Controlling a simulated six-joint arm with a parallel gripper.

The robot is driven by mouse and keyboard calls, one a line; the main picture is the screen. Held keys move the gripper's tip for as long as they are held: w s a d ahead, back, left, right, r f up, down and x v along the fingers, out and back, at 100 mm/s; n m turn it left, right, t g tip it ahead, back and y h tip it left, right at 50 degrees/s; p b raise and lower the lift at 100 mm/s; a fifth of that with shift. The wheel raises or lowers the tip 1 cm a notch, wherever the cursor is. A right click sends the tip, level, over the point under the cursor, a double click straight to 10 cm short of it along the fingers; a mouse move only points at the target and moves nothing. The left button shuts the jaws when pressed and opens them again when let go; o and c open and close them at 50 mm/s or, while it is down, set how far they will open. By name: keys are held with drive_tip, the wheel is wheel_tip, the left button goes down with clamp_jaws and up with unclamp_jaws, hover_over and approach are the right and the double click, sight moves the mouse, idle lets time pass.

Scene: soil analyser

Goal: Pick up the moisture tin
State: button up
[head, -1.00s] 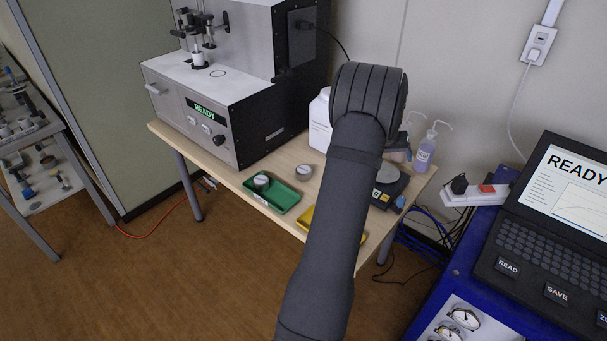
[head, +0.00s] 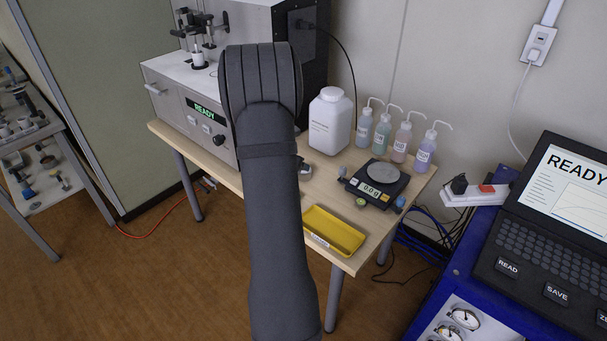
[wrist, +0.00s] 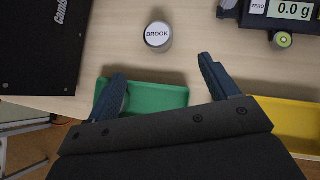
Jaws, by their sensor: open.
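A small round metal tin with a white lid label reading BROOK (wrist: 158,36) stands on the bench top in the wrist view. In the head view a bit of a tin (head: 305,169) shows at the edge of my arm. My gripper (wrist: 161,72) is open and empty, its two dark blue fingers spread. The tin lies ahead of the fingertips, between their lines, not touching them. The green tray (wrist: 158,97) lies under the fingers. In the head view my arm hides the gripper and the green tray.
A yellow tray (head: 335,232) lies at the bench's front edge. A scale (head: 375,187) reading 0.0 g, a white jug (head: 331,122) and several wash bottles (head: 424,155) stand to the right and behind. The READY analyser (head: 190,108) stands at the left.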

drive_tip(key=x, duration=1.1)
drive_tip(key=shift+w+d+f, duration=0.1)
drive_tip(key=shift+w+f, duration=0.05)
drive_tip(key=shift+a+x, duration=0.15)
drive_tip(key=shift+x, duration=1.2)
drive_tip(key=shift+a+x, duration=0.15)
drive_tip(key=shift+x, duration=1.15)
drive_tip(key=shift+f, duration=0.1)
drive_tip(key=c, duration=1.1)
